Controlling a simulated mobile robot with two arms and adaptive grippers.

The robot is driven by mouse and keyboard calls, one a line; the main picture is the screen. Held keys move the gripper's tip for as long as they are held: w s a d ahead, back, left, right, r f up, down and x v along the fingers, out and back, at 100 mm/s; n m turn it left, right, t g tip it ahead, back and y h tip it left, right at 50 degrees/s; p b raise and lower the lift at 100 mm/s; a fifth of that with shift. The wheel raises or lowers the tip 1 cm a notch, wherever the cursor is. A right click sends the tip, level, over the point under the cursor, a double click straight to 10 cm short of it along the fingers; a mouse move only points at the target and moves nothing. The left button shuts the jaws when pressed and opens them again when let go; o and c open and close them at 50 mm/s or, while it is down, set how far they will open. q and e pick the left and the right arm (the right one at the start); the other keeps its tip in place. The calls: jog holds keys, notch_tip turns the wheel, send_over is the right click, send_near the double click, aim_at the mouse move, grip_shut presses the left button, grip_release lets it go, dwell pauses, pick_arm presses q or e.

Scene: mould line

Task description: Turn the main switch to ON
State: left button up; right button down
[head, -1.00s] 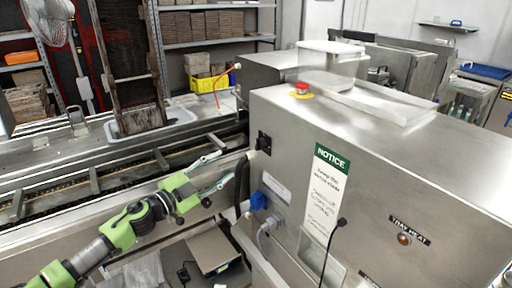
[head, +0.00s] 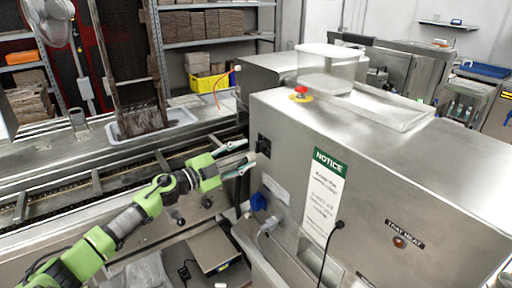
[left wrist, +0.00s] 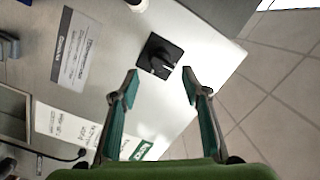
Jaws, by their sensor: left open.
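The main switch is a black square rotary switch (head: 263,145) on the left end face of the steel machine. I cannot read the knob's position. My right gripper is not in view.
The steel machine (head: 400,165) fills the right side. A red emergency button (head: 300,91) stands on its top. A blue plug socket (head: 258,201), a grey plug (head: 267,226) and a notice label (head: 325,190) sit below the switch. A conveyor (head: 90,185) runs at left.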

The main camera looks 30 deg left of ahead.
aim_at(257, 150)
pick_arm(q)
jog(key=shift+p+x, duration=0.65)
jog(key=shift+x, duration=2.1)
jog(key=shift+c, duration=0.2)
jog(key=shift+d+f, duration=0.1)
jog(key=shift+f, duration=0.05)
jog(key=c, duration=0.9)
